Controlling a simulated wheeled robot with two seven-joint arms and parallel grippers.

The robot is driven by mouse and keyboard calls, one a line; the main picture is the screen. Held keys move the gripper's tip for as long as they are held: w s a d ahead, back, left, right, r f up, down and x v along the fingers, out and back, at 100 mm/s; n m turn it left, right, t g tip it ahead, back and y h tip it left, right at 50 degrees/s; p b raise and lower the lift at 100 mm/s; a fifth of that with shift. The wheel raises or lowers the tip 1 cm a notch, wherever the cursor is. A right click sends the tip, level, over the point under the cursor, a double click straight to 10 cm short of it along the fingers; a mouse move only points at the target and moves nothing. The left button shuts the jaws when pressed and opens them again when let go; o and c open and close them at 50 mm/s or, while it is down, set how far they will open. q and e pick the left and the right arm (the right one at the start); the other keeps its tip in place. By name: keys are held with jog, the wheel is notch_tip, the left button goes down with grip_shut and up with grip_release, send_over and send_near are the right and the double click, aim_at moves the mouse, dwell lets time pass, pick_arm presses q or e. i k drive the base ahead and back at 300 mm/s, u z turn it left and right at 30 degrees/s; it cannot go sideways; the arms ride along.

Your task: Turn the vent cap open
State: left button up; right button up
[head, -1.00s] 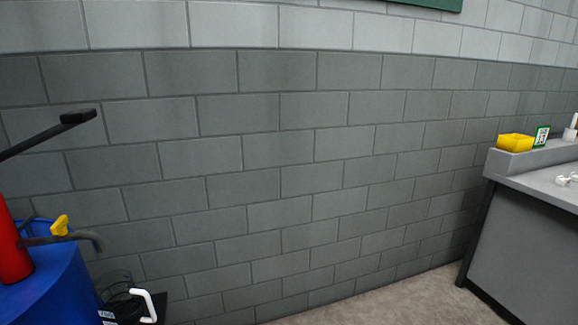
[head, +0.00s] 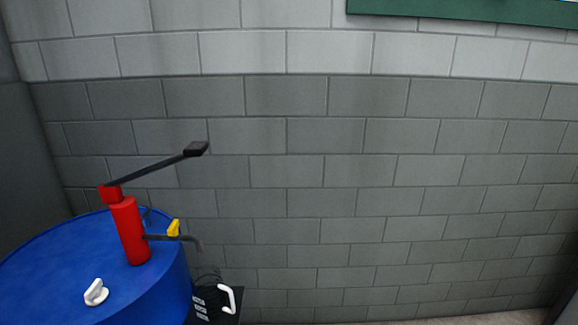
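A small white cap (head: 96,292) with a raised grip sits on top of a blue drum (head: 50,268) at the lower left of the head view. It looks like the vent cap. I cannot tell from its pose whether it is open or closed. Neither of my grippers shows in the head view.
A red hand pump (head: 130,230) stands on the drum, with a long black lever (head: 150,170) reaching up right, a yellow part (head: 173,228) and a dark spout (head: 190,239). A black container with a white handle (head: 228,298) stands beside the drum. A grey block wall (head: 350,170) is behind.

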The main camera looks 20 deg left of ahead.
aim_at(94, 289)
jog(key=u, duration=1.65)
jog(key=k, duration=0.5)
jog(key=z, duration=1.15)
jog(key=i, duration=0.7)
jog(key=u, duration=0.35)
